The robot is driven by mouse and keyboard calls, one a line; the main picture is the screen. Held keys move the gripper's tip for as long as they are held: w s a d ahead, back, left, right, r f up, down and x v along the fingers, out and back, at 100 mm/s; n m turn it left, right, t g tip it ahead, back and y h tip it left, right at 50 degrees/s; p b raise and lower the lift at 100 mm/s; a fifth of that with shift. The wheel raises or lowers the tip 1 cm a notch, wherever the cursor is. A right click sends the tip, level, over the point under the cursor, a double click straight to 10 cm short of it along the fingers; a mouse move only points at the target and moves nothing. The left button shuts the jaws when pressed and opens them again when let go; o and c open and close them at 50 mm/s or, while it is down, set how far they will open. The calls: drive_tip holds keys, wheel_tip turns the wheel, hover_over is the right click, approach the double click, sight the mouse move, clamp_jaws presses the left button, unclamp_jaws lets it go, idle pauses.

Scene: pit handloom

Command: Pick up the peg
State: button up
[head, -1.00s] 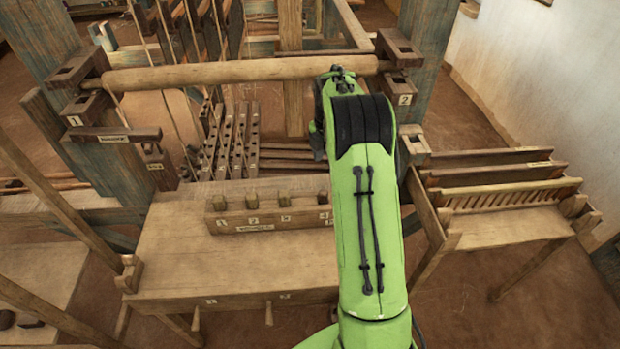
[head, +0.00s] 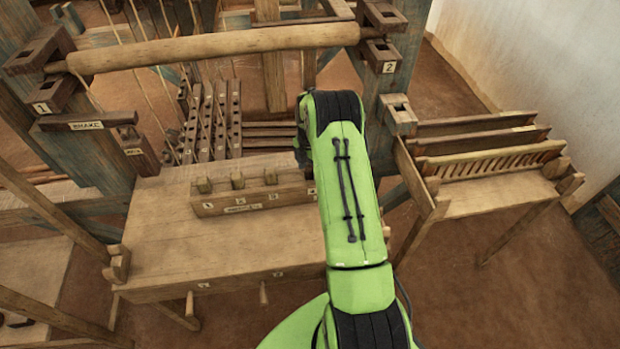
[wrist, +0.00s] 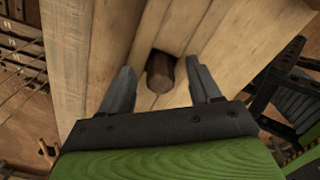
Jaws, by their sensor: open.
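In the wrist view a dark brown peg (wrist: 160,72) stands in a squarish dark opening in light wood. My gripper (wrist: 163,88) is open, one finger on each side of the peg, with visible gaps on both sides. I cannot tell how deep the fingers reach beside it. My green arm covers the block's right end, and my gripper is hidden there.
The bench (head: 165,245) has clear room left of the block. A thick roller (head: 210,48) spans the loom behind it, between posts with dark brackets. A rack with slats (head: 490,160) stands to the right. Upright slotted bars (head: 207,120) stand behind the bench.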

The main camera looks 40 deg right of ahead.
drive_tip(key=shift+f, duration=0.25)
drive_tip(key=shift+c, duration=0.2)
drive_tip(key=shift+r, duration=0.1)
drive_tip(key=c, duration=1.1)
wheel_tip(320, 180, up, 18)
drive_tip(key=shift+p, duration=1.2)
drive_tip(key=shift+s, duration=0.1)
